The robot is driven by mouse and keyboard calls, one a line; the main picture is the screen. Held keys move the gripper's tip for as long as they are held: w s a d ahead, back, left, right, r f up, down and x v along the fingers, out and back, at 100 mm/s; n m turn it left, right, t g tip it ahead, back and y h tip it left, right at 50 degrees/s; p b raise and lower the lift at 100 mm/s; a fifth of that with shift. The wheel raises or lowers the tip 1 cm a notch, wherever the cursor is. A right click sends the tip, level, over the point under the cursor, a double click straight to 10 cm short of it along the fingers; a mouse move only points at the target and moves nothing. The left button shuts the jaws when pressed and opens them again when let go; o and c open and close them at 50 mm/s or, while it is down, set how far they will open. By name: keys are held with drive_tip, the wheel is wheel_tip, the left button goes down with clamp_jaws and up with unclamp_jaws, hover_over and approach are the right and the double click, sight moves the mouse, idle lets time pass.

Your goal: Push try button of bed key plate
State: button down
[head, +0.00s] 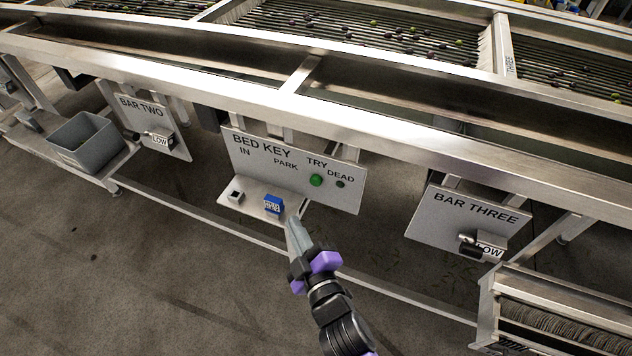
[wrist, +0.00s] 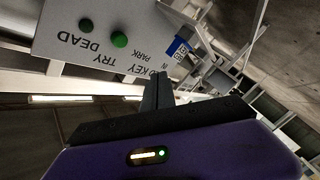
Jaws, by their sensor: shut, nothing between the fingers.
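The bed key plate (head: 258,163) is a grey plate hung below the machine's rail, lettered BED KEY, IN, PARK, TRY and DEAD. The green try button (head: 316,180) sits under TRY; it also shows in the wrist view (wrist: 120,39). A smaller dark green round (head: 340,184) under DEAD is to its right. A blue key block (head: 273,204) stands on the plate's ledge below PARK. My gripper (head: 292,220) is shut and empty, in front of and below the try button, apart from it. In the wrist view its fingers (wrist: 156,92) point toward the plate's lettering.
A small grey socket block (head: 236,196) stands left on the ledge. The bar two plate (head: 155,124) and a grey bin (head: 83,142) are to the left. The bar three plate (head: 466,222) is to the right. A low frame rail (head: 400,298) runs behind my arm. The front floor is clear.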

sight(316, 180)
drive_tip(key=w+d+p, duration=0.3)
drive_tip(key=w+p, duration=0.5)
idle(0.4)
drive_tip(key=shift+w, duration=0.1)
drive_tip(key=shift+w+p, duration=0.15)
drive_tip(key=shift+p, duration=0.15)
idle(1.6)
drive_tip(key=shift+w+d, duration=0.1)
drive_tip(key=shift+w, duration=0.15)
drive_tip(key=shift+w+d, duration=0.2)
drive_tip(key=shift+w, duration=0.35)
idle(0.8)
drive_tip(key=shift+s, duration=0.15)
drive_tip(key=shift+s+a, duration=0.3)
drive_tip(key=shift+s, duration=0.5)
